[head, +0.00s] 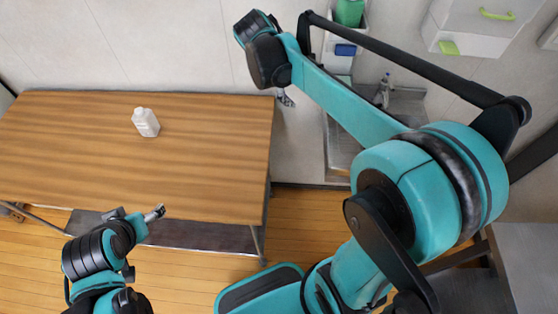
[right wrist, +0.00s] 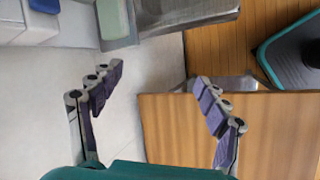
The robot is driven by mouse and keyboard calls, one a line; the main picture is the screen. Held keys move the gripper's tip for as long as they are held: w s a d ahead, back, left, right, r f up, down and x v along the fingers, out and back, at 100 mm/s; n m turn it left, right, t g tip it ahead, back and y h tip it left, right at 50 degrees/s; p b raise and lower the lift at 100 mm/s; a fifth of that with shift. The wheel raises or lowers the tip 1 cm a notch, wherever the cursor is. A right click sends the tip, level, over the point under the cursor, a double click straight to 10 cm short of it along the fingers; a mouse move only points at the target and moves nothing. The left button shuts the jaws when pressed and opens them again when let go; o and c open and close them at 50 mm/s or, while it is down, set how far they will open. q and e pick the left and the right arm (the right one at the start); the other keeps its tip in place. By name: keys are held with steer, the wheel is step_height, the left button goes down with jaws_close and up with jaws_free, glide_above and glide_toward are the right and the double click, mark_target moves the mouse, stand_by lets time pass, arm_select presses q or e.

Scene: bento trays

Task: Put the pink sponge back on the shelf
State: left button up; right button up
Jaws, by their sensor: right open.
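I see no pink sponge in either view. A narrow white rack (head: 337,63), which may be the shelf, stands against the wall beside the sink; my right arm partly covers it. My right gripper (head: 285,97) is by the table's back right corner, left of the rack. In the right wrist view its two fingers (right wrist: 160,88) are spread wide with nothing between them. My left gripper (head: 154,214) is near the table's front edge, and its jaws are too small to read.
A green container (head: 349,12) and a blue item (head: 345,49) are at the rack. A metal sink (head: 405,104) with a tap is right of it. White cabinets (head: 470,45) hang at upper right. Most of the tabletop is clear.

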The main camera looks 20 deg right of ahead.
steer(key=s+a+f+m+t+y, duration=0.2)
steer(key=s+a+f+m+y, duration=0.1)
steer(key=s+a, duration=0.3)
steer(key=s+a+f+m+t+y, duration=0.3)
steer(key=s+a, duration=0.3)
steer(key=s, duration=0.4)
steer(key=shift+s+a+f+m, duration=0.15)
steer(key=shift+a+f+m, duration=0.25)
steer(key=shift+f+m, duration=0.3)
